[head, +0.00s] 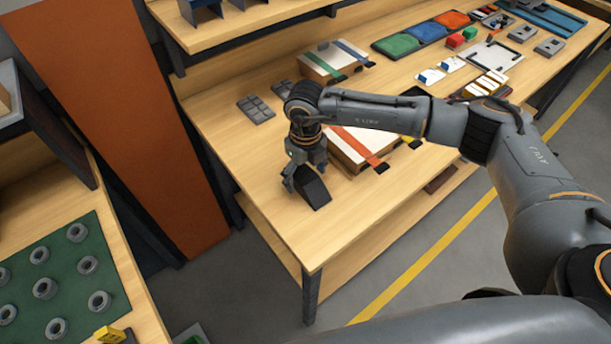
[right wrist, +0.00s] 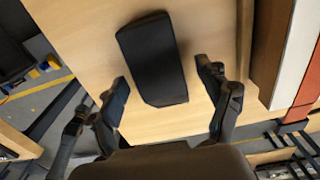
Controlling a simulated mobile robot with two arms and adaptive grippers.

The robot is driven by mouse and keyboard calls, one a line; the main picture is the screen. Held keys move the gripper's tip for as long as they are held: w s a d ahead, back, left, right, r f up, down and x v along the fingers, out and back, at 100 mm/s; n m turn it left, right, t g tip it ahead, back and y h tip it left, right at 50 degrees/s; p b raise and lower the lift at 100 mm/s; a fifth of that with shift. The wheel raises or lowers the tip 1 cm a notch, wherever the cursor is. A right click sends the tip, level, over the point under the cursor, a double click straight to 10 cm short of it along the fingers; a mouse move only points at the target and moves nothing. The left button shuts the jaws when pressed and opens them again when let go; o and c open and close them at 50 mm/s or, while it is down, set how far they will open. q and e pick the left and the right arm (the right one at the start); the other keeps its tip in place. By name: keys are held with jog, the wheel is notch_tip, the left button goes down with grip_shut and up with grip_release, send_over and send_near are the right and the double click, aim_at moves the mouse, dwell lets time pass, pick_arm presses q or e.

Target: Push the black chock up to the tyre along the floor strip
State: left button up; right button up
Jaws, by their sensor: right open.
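The black chock (head: 313,191) is a dark block with a sloping top on the wooden table, near its front left corner. My right gripper (head: 303,176) is directly at the chock, partly covering its far end in the head view. In the right wrist view the chock (right wrist: 152,58) lies ahead of and between the two spread fingers of this gripper (right wrist: 163,78), with a gap on each side. My left gripper is not in view. I cannot make out a floor strip or a tyre standing on it.
A white box with an orange band (head: 352,148) stands right of the gripper. Grey pads (head: 256,108) lie behind it. A green mat (head: 62,262) with several grey rings is on the left table. A brown panel (head: 120,110) stands between the tables. The table's front edge is close.

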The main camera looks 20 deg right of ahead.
jog(key=shift+f, duration=0.45)
jog(key=shift+c, duration=0.5)
jog(key=shift+r, duration=0.1)
jog(key=c, duration=1.5)
